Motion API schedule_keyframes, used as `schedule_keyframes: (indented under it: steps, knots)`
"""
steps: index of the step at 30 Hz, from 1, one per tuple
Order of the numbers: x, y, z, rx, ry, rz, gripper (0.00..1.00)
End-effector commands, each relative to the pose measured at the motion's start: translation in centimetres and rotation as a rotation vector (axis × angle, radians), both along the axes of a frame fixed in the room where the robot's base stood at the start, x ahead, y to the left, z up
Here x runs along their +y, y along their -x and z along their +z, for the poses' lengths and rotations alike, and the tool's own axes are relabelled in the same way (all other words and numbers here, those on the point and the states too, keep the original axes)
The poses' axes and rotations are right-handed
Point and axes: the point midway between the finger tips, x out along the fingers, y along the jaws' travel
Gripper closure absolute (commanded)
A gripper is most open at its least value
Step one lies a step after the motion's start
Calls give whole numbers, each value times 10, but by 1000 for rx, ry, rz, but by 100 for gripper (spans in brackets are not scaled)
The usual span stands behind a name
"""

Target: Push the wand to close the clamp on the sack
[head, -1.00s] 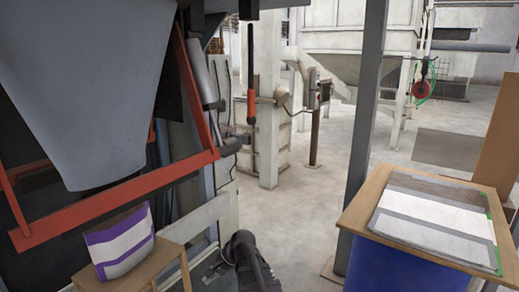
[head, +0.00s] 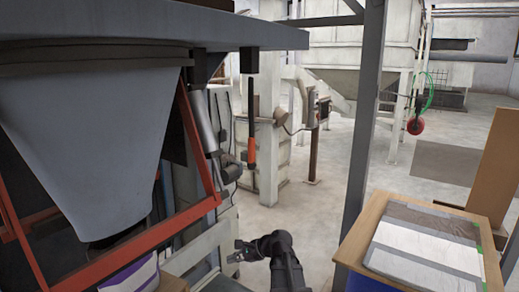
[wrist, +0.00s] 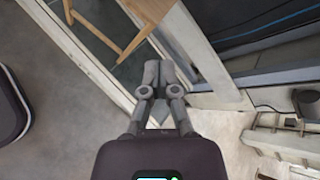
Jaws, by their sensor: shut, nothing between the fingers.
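The wand (head: 251,125), a thin black rod with an orange lower end, hangs straight down right of the hopper, its tip free. The grey hopper (head: 85,140) narrows to a dark spout above an orange-red frame (head: 150,250); I cannot tell whether a clamp there is open or shut. The purple and white sack (head: 135,276) is below the spout, mostly cut off by the picture's bottom edge. My gripper (head: 236,255) is below the wand and apart from it. In the wrist view my gripper (wrist: 161,66) is shut and empty.
A grey post (head: 362,120) stands to the right of the wand. A wooden table (head: 349,250) with flat sacks (head: 425,243) is at lower right. A wooden stand (wrist: 125,25) shows in the wrist view. Bare floor lies beyond my arm.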

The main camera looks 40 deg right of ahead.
Motion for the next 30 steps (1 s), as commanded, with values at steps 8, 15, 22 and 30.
schedule_keyframes:
  steps: [8, 15, 22, 30]
  knots:
    - [-35, 1, 62, -11, -135, -122, 100]
    - [-66, 5, 110, -24, -255, -220, 100]
    - [-96, 11, 156, -40, -374, -309, 100]
    - [-133, 22, 210, -62, -516, -402, 100]
